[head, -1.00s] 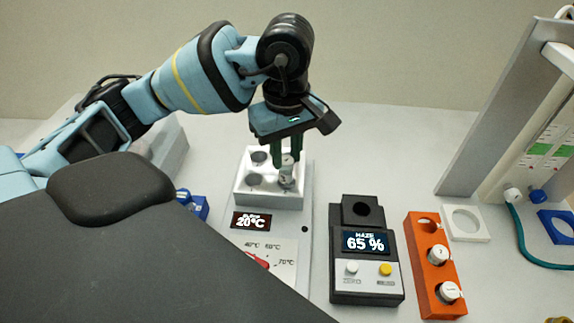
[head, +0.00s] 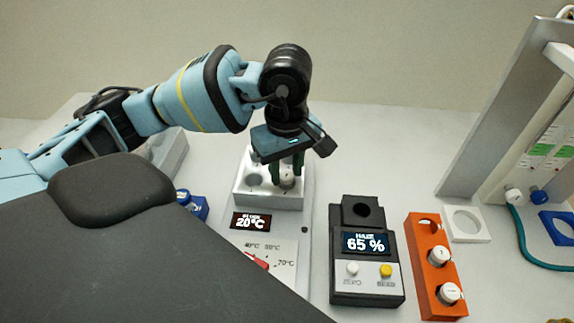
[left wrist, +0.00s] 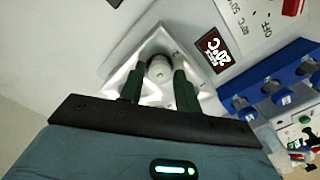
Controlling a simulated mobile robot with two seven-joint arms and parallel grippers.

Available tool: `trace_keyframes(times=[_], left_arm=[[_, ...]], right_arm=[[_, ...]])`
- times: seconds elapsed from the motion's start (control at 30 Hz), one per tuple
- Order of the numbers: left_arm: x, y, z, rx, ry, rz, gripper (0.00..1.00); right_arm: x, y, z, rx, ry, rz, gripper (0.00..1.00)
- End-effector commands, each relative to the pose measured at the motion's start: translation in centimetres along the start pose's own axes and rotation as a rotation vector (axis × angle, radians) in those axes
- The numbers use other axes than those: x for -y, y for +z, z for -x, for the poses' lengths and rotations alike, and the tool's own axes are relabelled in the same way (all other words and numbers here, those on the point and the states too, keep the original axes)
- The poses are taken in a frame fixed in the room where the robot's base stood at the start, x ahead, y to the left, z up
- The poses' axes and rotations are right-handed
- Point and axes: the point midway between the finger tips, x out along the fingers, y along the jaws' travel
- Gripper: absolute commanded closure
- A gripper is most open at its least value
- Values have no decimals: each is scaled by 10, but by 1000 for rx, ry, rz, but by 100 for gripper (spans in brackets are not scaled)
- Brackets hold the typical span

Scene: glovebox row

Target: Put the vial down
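The vial (head: 287,182) has a pale cap and stands upright in the front right hole of a white block (head: 265,200) with round holes. Its lower part is hidden in the hole. My left gripper (head: 287,173) points down over the block, its dark green fingers on either side of the vial, seemingly shut on it. In the left wrist view the cap (left wrist: 160,69) shows between the two fingertips (left wrist: 158,80). My right gripper is in neither view.
The block's unit reads 20°C on its display (head: 250,222), with a red-pointer dial below. Right of it stand a dark haze meter (head: 366,290) reading 65 %, an orange rack (head: 424,270) with capped vials, and a white square ring (head: 485,232). A blue rack (head: 196,207) is partly hidden at left.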

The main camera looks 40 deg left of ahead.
Motion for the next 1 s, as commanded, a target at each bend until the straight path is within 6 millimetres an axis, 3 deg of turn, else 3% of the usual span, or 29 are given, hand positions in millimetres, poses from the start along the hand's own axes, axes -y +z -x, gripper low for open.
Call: trace_keyframes(times=[0.1,0.37,0.53,1.0], left_arm=[[0,0,1,0,1,1,54],[0,0,2,-1,1,1,54],[-1,0,15,-1,3,1,54],[0,0,105,-4,8,1,54]], right_arm=[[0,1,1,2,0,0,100],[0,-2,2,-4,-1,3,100],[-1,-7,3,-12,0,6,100],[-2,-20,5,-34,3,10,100]])
